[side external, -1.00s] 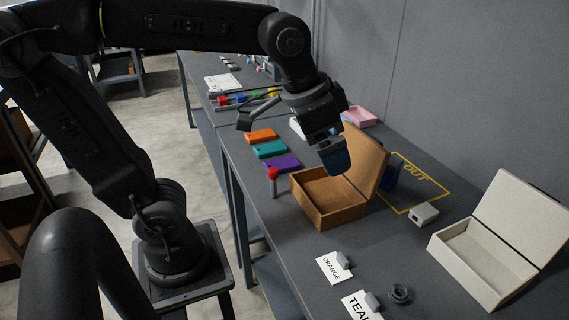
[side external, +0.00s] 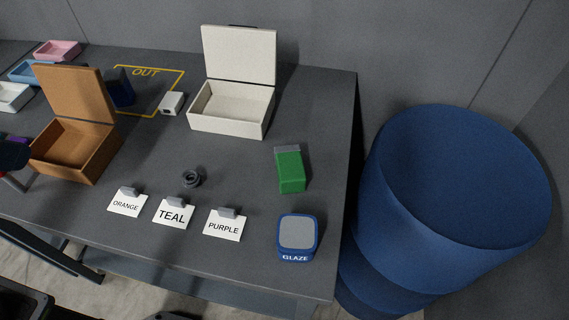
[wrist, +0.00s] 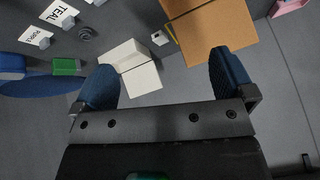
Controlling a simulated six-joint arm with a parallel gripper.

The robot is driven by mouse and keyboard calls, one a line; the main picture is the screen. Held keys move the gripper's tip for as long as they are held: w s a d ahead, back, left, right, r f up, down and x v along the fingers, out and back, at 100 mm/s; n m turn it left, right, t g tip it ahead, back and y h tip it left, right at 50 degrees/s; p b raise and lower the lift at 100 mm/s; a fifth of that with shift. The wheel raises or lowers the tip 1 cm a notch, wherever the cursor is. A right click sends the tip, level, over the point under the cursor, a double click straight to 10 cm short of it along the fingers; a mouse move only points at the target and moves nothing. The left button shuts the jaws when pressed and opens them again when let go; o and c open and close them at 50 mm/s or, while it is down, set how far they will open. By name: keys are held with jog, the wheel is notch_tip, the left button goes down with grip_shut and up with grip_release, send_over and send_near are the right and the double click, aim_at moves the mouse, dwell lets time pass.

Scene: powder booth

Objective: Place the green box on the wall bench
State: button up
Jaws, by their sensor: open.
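The green box (side external: 290,170) stands on the dark grey bench along the wall (side external: 245,175), near its right end, behind the blue GLAZE container. It has a grey part at its top back edge. The green box also shows small at the left of the wrist view (wrist: 66,66). My gripper (wrist: 165,80) is open, its two blue fingers wide apart with nothing between them. The gripper is well away from the green box. At the left edge of the side view, only a dark part of my arm end shows near the orange box.
An open orange box (side external: 78,148) and open white box (side external: 230,108) have raised lids. Nearby are the GLAZE container (side external: 297,235), a dark ring (side external: 192,178), name cards (side external: 174,213) and the yellow OUT outline (side external: 150,115). A blue drum (side external: 455,180) stands past the bench end.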

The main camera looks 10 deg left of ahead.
jog(key=w+d+m+t, duration=0.3)
jog(key=w+m, duration=0.8)
jog(key=m, duration=0.2)
jog(key=m+g+h, duration=0.5)
jog(key=m+h, duration=0.8)
jog(key=m, duration=2)
send_near(286, 163)
jog(key=v, duration=0.3)
jog(key=shift+w+r, duration=0.1)
jog(key=shift+w, duration=0.05)
jog(key=shift+d+m, duration=0.3)
jog(key=shift+m, duration=0.2)
jog(key=x, duration=0.8)
jog(key=shift+d, duration=0.1)
jog(key=x, duration=0.5)
jog(key=shift+f, duration=0.25)
